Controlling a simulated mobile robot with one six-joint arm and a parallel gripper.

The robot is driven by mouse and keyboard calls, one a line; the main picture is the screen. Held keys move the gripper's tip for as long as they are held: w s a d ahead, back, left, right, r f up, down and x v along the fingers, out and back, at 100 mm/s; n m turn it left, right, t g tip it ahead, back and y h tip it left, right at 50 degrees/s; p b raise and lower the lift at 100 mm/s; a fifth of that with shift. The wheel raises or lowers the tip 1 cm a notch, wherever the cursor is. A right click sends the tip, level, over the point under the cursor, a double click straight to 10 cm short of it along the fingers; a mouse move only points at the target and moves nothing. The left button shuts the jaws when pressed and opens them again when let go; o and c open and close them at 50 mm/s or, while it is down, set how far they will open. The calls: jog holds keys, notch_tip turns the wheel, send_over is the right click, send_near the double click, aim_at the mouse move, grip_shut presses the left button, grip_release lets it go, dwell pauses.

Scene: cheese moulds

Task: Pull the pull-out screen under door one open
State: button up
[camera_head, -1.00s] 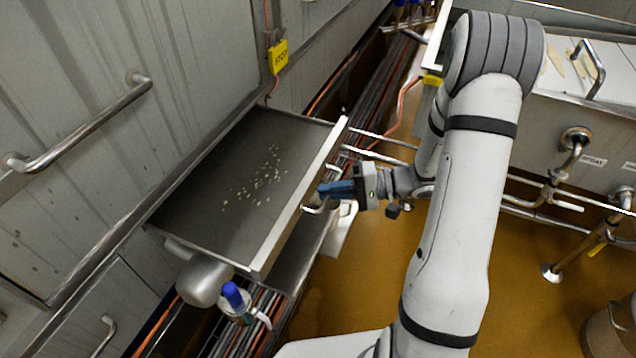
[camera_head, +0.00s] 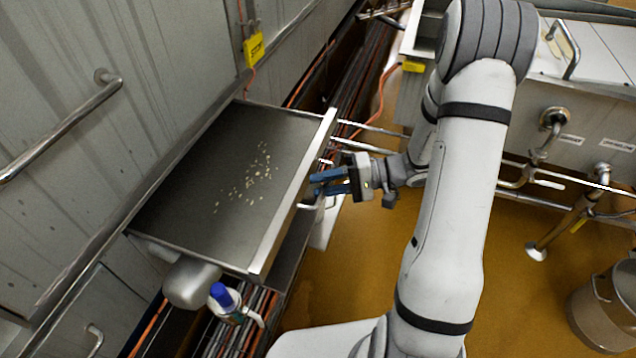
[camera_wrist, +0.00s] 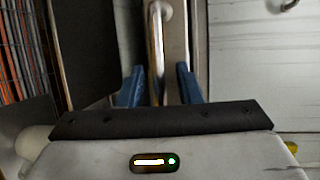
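The pull-out screen (camera_head: 190,190), a dark flat tray with a pale metal front rim, stands well out from the grey wall, with several small pale crumbs on it. Its front bar handle shows in the wrist view (camera_wrist: 156,45) as a shiny bar. My gripper (camera_head: 322,182) is at the front rim, its blue fingers spread apart. In the wrist view the fingers (camera_wrist: 159,88) stand on either side of the handle bar, with a gap on each side. The gripper is open and around the handle, not clamped on it.
A grey door panel with a long bar handle (camera_head: 65,125) is at the left. A blue-capped bottle (camera_head: 226,300) is below the screen's near corner. Pipes and cables run under and behind the screen. A steel vat (camera_head: 580,115) stands right; ochre floor lies between.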

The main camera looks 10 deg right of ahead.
jog(key=d+r, duration=0.1)
jog(key=d, duration=0.6)
jog(key=shift+s+d+r+p, duration=0.25)
jog(key=shift+d+p, duration=0.1)
jog(key=shift+p, duration=0.1)
jog(key=s+a+r+n+g+h+p, duration=0.1)
jog(key=s+a+r+g+h+p, duration=0.1)
jog(key=s+r+h+p, duration=0.4)
jog(key=s+a+r+n+g+h+p, duration=0.1)
jog(key=s+a+r+g+h+p, duration=0.2)
jog(key=r, duration=0.6)
jog(key=s+d+r+t+h+p, duration=0.1)
jog(key=s+r+t+h+p, duration=0.1)
jog(key=r, duration=0.5)
jog(key=s+d+r+t+h+p, duration=0.2)
jog(key=s+r+t+h+p, duration=0.1)
jog(key=r+p, duration=0.4)
jog(key=shift+r+t+h, duration=0.55)
jog(key=shift+t+h, duration=0.15)
jog(key=shift+h, duration=0.3)
